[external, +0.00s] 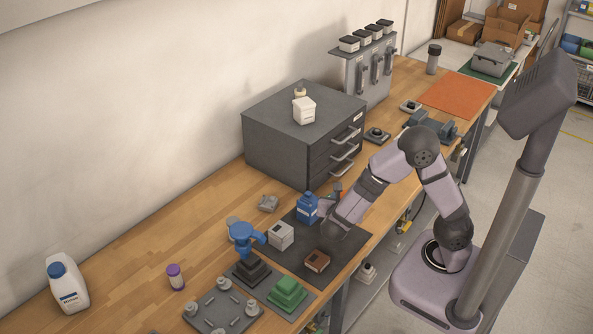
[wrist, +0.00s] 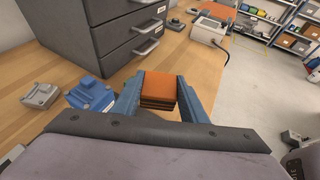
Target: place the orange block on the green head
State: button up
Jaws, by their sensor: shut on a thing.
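The orange block (wrist: 159,86) sits between the two blue fingers of my gripper (wrist: 158,98) in the wrist view, with darker layers under its orange top. My gripper is shut on it. In the external view my gripper (external: 335,192) is partly hidden by my own wrist, and only a bit of orange shows, above the dark mat's back right edge. The green head (external: 287,291) is a stepped green piece on a grey plate at the front of the bench. It stands well to the lower left of my gripper, apart from it, and is out of the wrist view.
A white box (external: 280,235) and a brown block (external: 317,261) are on the dark mat (external: 302,244). A blue-topped stepped unit (external: 244,240) stands beside the green head. The drawer cabinet (external: 290,140) rises behind.

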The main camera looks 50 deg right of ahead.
jog(key=s+a+r+n+t+y+b, duration=0.1)
jog(key=a+n+t+y, duration=0.15)
jog(key=a, duration=0.75)
jog(key=s+a+r+n+t+y+b, duration=0.1)
jog(key=a+n+t+y+b, duration=0.15)
jog(key=a, duration=0.65)
notch_tip(320, 180, up, 6)
jog(key=r+n+t+y, duration=0.1)
jog(key=n+t+y, duration=0.2)
jog(key=n+y, duration=0.45)
send_over(289, 282)
jog(key=shift+a+f+n, duration=0.15)
jog(key=shift+f+n, duration=0.1)
jog(key=shift+f, duration=0.05)
jog(key=shift+f, duration=5.05)
jog(key=shift+f, duration=0.1)
jog(key=o, duration=0.7)
jog(key=shift+f, duration=0.1)
jog(key=o, duration=0.4)
jog(key=shift+o, duration=0.2)
